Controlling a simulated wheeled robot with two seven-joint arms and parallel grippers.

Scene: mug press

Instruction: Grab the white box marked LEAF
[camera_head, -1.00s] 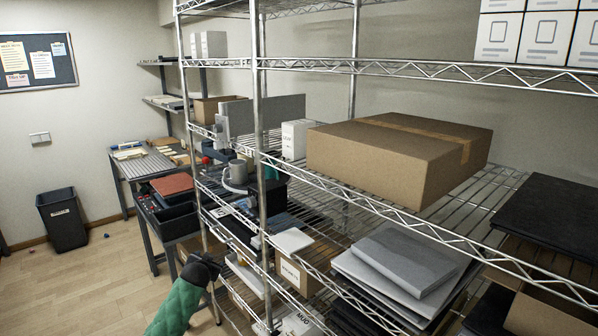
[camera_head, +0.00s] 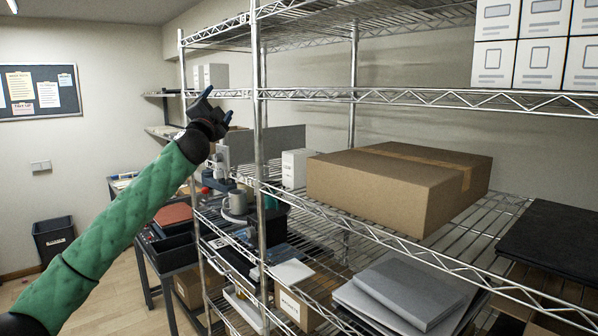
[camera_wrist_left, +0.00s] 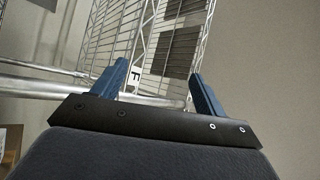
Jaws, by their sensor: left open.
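A small white box (camera_head: 295,168) stands on the middle wire shelf, just left of a large cardboard box. Its marking is too small to read in the head view. My left gripper (camera_head: 218,104) is raised in front of the shelf's left end, left of the front post and apart from the white box. In the left wrist view its two blue fingers (camera_wrist_left: 159,70) are spread with nothing between them. A white patch with a dark letter like F (camera_wrist_left: 135,75) shows beside the left finger; I cannot tell whether it is the box. My right gripper is out of view.
The large cardboard box (camera_head: 400,185) fills the shelf right of the white box. A metal front post (camera_head: 259,120) and wire shelf edges stand near the gripper. A grey mug (camera_head: 236,203) sits lower left. More white boxes (camera_head: 520,45) stand upper right.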

